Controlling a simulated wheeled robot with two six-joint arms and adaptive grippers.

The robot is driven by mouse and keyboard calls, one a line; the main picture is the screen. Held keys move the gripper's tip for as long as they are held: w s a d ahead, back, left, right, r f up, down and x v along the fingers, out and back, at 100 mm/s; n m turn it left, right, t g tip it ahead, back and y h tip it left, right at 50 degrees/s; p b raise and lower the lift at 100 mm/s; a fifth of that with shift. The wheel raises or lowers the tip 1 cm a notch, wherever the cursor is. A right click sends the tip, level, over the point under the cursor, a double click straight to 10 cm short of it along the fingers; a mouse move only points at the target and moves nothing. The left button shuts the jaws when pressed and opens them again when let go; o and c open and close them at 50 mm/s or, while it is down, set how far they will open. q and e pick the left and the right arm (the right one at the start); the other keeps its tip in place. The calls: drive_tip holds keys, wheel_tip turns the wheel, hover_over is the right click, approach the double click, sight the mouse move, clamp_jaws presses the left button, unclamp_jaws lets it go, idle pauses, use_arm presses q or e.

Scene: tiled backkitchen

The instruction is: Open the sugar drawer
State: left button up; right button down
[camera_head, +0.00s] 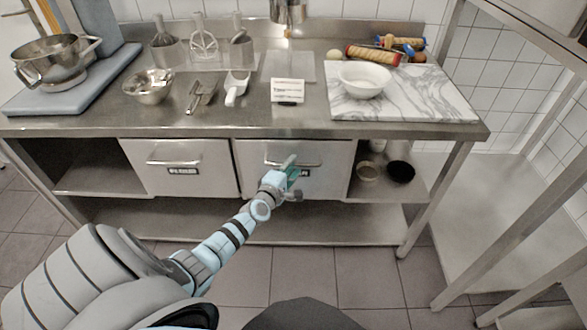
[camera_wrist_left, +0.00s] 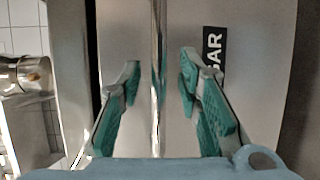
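The sugar drawer (camera_head: 328,178) is the right of two grey drawers under the steel counter, and its front looks shut. Its bar handle (camera_head: 313,164) runs across the upper front, partly covered by my left gripper (camera_head: 290,170). In the left wrist view, the handle (camera_wrist_left: 157,125) runs upright between the green-padded fingers of my left gripper (camera_wrist_left: 161,68). The fingers are open, one on each side of the bar, with gaps showing. My right gripper is not in view.
Another labelled drawer (camera_head: 180,168) is on the left, its front in line. Open shelves flank the drawers; the right one holds a dark bowl (camera_head: 401,171). A marble board (camera_head: 425,101) with a white bowl (camera_head: 365,80) lies on top. The floor in front is clear.

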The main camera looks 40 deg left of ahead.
use_arm(q)
drive_tip(key=shift+w+a, duration=0.15)
drive_tip(key=shift+w, duration=0.45)
drive_tip(key=shift+c, duration=0.4)
clamp_jaws()
